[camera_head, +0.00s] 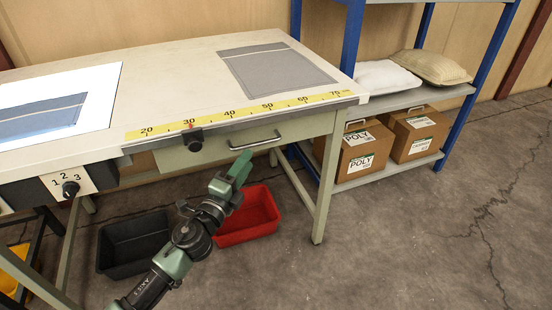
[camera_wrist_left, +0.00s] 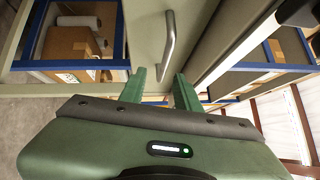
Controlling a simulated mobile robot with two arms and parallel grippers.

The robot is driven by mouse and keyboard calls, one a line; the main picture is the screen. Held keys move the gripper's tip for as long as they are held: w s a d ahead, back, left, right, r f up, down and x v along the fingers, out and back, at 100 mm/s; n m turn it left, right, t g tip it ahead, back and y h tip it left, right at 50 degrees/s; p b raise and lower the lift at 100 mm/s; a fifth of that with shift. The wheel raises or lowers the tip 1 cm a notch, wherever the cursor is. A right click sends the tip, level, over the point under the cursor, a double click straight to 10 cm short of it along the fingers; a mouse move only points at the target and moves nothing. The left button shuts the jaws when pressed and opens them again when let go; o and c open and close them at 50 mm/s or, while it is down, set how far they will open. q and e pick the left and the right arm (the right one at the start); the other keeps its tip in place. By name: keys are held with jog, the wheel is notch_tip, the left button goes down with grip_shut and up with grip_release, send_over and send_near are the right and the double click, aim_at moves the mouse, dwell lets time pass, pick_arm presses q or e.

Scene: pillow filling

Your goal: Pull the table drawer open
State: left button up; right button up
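The table drawer (camera_head: 212,150) is a pale green front under the tabletop, and it looks shut. Its grey bar handle (camera_head: 262,143) runs along the front and also shows in the left wrist view (camera_wrist_left: 169,42). My left gripper (camera_head: 241,164) is just in front of and below the handle. In the left wrist view its two green fingers (camera_wrist_left: 160,82) are apart, with the handle's near end lined up between their tips. I cannot tell whether the handle is inside the fingers. No contact is clear. My right gripper is not in view.
A yellow ruler (camera_head: 270,106) and a black knob (camera_head: 194,140) sit along the table edge. Below are a black bin (camera_head: 133,247) and a red bin (camera_head: 247,225). A blue-framed shelf (camera_head: 345,45) with boxes stands at right. Floor at front right is clear.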

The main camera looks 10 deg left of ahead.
aim_at(258, 144)
pick_arm(q)
jog(key=x, duration=0.8)
jog(key=shift+s+r, duration=0.1)
jog(key=shift+r, duration=0.1)
grip_shut()
dwell(1.2)
